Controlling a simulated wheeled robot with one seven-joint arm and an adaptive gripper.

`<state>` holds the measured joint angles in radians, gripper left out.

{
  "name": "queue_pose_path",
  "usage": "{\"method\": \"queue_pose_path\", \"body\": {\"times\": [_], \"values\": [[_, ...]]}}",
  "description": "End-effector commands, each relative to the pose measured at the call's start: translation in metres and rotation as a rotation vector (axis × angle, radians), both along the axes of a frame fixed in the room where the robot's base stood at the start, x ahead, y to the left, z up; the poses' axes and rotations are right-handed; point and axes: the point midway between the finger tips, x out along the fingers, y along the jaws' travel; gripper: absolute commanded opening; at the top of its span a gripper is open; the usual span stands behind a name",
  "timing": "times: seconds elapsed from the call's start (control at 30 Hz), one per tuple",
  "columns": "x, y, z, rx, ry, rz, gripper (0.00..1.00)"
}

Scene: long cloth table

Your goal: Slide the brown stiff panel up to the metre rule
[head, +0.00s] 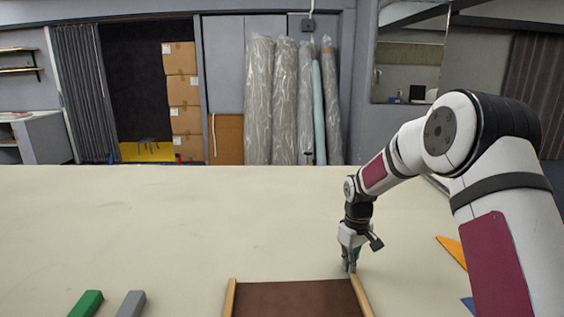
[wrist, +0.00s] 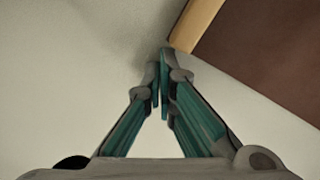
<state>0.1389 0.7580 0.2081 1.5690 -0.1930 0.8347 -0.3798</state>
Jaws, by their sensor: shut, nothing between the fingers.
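The brown stiff panel (head: 293,299) lies on the table at the bottom of the head view, with light wooden strips along its left and right sides. Its near part is cut off by the frame. In the wrist view the panel (wrist: 275,55) is at the upper right, with a wooden strip (wrist: 194,24) on its edge. My gripper (head: 348,268) is low over the table at the panel's far right corner. In the wrist view its fingertips (wrist: 161,54) are together and empty, right beside the end of the wooden strip; I cannot tell if they touch. I see no metre rule.
A green block (head: 86,303) and a grey block (head: 131,304) lie at the lower left of the cloth table (head: 180,220). An orange piece (head: 453,250) and a blue piece (head: 468,304) lie at the right, partly behind my arm. The table beyond the panel is clear.

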Motion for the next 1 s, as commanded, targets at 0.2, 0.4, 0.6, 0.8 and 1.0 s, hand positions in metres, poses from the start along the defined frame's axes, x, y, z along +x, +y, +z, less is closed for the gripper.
{"method": "queue_pose_path", "body": {"times": [0.2, 0.4, 0.6, 0.8, 1.0], "values": [[0.000, 0.000, 0.001, 0.000, 0.000, 0.000, 0.00], [0.000, 0.000, 0.003, 0.000, 0.000, 0.000, 0.00], [-0.002, 0.000, 0.004, 0.000, 0.000, 0.000, 0.00], [-0.006, 0.000, 0.004, 0.000, 0.001, 0.000, 0.00], [-0.010, -0.001, 0.003, -0.001, 0.003, 0.000, 0.00]]}}
